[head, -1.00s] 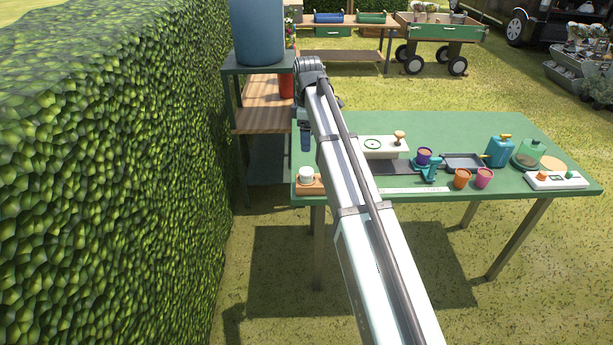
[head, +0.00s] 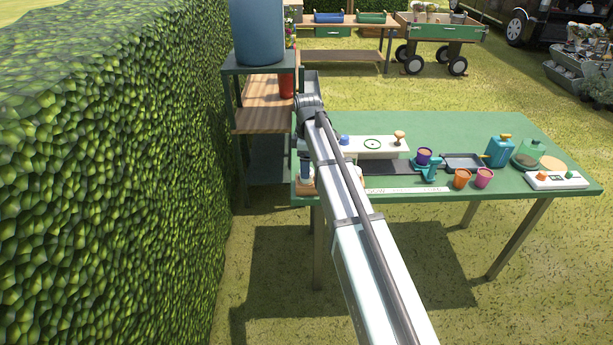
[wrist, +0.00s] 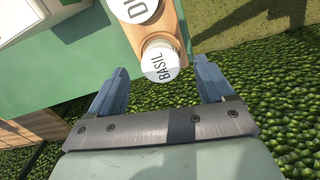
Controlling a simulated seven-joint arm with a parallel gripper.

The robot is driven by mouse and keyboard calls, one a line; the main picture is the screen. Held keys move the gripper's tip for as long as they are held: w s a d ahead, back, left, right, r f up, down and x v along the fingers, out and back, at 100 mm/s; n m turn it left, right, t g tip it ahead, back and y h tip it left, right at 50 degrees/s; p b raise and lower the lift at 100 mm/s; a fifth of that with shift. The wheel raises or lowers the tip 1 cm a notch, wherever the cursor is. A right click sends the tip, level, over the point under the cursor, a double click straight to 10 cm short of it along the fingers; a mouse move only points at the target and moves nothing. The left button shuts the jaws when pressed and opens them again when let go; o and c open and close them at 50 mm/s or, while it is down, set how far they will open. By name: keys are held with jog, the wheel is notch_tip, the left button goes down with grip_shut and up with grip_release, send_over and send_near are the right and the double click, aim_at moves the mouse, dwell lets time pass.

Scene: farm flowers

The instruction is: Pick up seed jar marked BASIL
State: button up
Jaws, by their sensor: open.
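The jar marked BASIL (wrist: 163,58) shows in the wrist view with a round white lid and dark lettering. It stands in a wooden holder (wrist: 178,24) near the table's edge. My gripper (wrist: 161,70) is open, one finger to each side of the jar's lid in the picture. I cannot tell whether the fingers reach down around the jar; no contact shows. In the head view my gripper (head: 305,164) is over the table's left end, and my arm hides most of the holder (head: 303,188).
A second white-lidded jar (wrist: 137,8), its label starting "DI", stands beside BASIL in the holder. The green table (head: 470,130) carries pots, a blue can (head: 500,151) and trays to the right. A shelf (head: 262,117) and a hedge (head: 120,150) are on the left.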

jog(key=shift+f, duration=1.55)
jog(key=shift+c, duration=0.2)
jog(key=c, duration=1.1)
